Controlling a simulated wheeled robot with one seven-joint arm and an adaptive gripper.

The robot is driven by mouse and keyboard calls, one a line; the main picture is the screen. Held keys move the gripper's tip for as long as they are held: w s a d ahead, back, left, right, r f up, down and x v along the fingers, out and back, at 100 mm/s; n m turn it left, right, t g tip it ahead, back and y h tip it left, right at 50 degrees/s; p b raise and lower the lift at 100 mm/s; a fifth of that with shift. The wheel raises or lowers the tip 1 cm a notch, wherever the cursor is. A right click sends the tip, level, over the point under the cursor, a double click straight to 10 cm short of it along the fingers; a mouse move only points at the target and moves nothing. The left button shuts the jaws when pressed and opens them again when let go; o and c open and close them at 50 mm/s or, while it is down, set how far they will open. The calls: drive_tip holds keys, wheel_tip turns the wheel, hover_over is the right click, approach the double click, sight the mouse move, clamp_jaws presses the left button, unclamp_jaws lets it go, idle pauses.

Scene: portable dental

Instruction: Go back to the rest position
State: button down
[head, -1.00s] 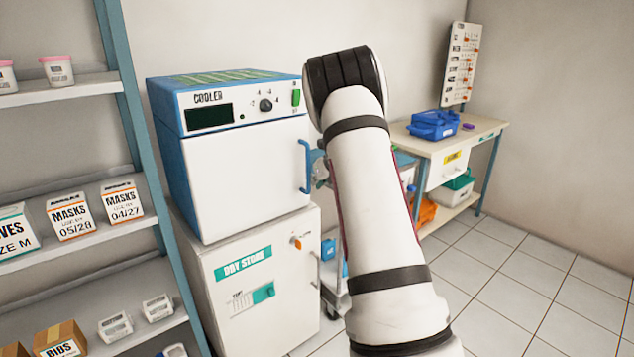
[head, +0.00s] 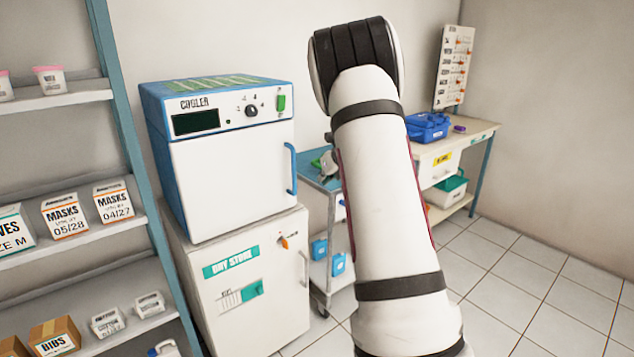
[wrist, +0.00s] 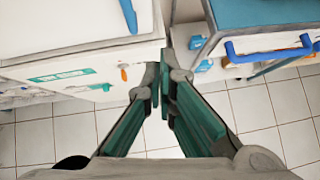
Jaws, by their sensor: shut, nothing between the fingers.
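My gripper (wrist: 164,92) shows in the wrist view with its fingertips together and nothing between them. It points down into the gap between the dry store cabinet (wrist: 95,75) and a blue-topped cart (wrist: 245,20). In the head view my raised arm hides most of the gripper; a small grey part shows left of the arm, over the cart (head: 318,172). The cooler (head: 230,170), its door shut, stands on the dry store cabinet (head: 255,285) to the left of my arm.
A shelf rack (head: 118,90) with mask boxes (head: 65,215) stands at the left. A side table (head: 475,138) with a blue case (head: 428,126) stands at the back right. Tiled floor (head: 530,270) is clear at the right. The cart stands close behind my arm.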

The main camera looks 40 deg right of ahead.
drive_tip(key=shift+d+v, duration=0.15)
drive_tip(key=shift+v, duration=0.6)
drive_tip(key=shift+d+v, duration=0.2)
drive_tip(key=shift+v, duration=0.55)
drive_tip(key=a+r+m+t+h+p, duration=0.1)
drive_tip(key=a+r+m+p, duration=0.2)
drive_tip(key=r, duration=0.5)
drive_tip(key=a+r+m+t+h, duration=0.1)
drive_tip(key=a+r+m+h, duration=0.1)
drive_tip(key=r+m, duration=0.45)
drive_tip(key=s+a+r+m+h+p, duration=0.2)
drive_tip(key=s+a+r+m, duration=0.5)
drive_tip(key=s+r+m, duration=0.15)
drive_tip(key=s+a+f+m+g+y+p, duration=0.1)
drive_tip(key=s+a+m+g+y+p, duration=0.2)
drive_tip(key=s+a+m, duration=0.4)
drive_tip(key=s+a+f+m+g+y+p, duration=0.2)
drive_tip(key=s+a+m, duration=0.6)
drive_tip(key=s+a, duration=1.4)
drive_tip(key=s+g+y+p, duration=0.1)
drive_tip(key=s+y, duration=0.1)
drive_tip(key=s, duration=0.2)
drive_tip(key=shift+f+g, duration=0.2)
drive_tip(key=shift+g, duration=0.1)
drive_tip(key=shift+w, duration=0.1)
